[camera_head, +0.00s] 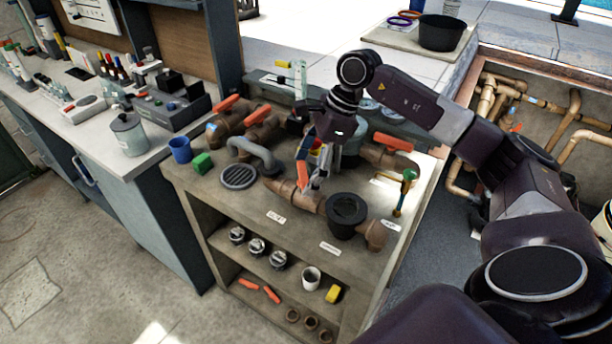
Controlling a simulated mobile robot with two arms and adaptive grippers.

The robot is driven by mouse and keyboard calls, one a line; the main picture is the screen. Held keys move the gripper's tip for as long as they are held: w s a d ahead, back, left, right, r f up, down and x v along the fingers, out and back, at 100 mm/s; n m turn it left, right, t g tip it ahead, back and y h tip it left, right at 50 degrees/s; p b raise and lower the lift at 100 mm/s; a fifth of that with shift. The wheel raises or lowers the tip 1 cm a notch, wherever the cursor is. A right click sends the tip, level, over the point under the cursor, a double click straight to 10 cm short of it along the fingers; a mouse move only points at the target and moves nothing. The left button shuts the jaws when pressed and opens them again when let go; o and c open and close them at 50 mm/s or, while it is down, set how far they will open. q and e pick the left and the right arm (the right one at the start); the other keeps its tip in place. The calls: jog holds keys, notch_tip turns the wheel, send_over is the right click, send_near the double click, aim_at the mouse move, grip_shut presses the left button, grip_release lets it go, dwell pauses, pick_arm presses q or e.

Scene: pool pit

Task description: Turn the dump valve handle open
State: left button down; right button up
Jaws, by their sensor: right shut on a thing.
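My right arm reaches in from the right over the shelf unit's top, and my right gripper (316,176) points down at the brown pipework. It is shut on an orange valve handle (303,162), which stands steeply, roughly in line with the fingers. The handle's lower end meets the brown pipe (297,197) left of a black round fitting (346,211). The gripper hides part of the handle and the valve body behind it. The labels on the top are too small to read, so I cannot confirm which valve is the dump valve. My left gripper is not in view.
Other orange handles sit at the back left (228,103) and right (394,142). A green-handled brass tool (403,193) stands to the right. A grey drain grate (239,177), green block (202,163) and blue cup (180,149) are to the left. A pipe pit (549,130) lies beyond right.

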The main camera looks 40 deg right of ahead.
jog(key=n, duration=0.2)
jog(key=n+g+b, duration=0.1)
jog(key=n, duration=0.1)
jog(key=shift+w+n+g+y, duration=0.2)
jog(key=shift+n+g+y, duration=0.1)
jog(key=shift+w+n+g+b, duration=0.1)
jog(key=shift+n+g+b, duration=0.9)
jog(key=shift+n, duration=1.5)
jog(key=shift+r, duration=0.1)
jog(key=o, duration=1.2)
jog(key=shift+c, duration=0.2)
jog(key=v, duration=1.2)
jog(key=shift+a, duration=0.25)
jog(key=shift+w, duration=0.1)
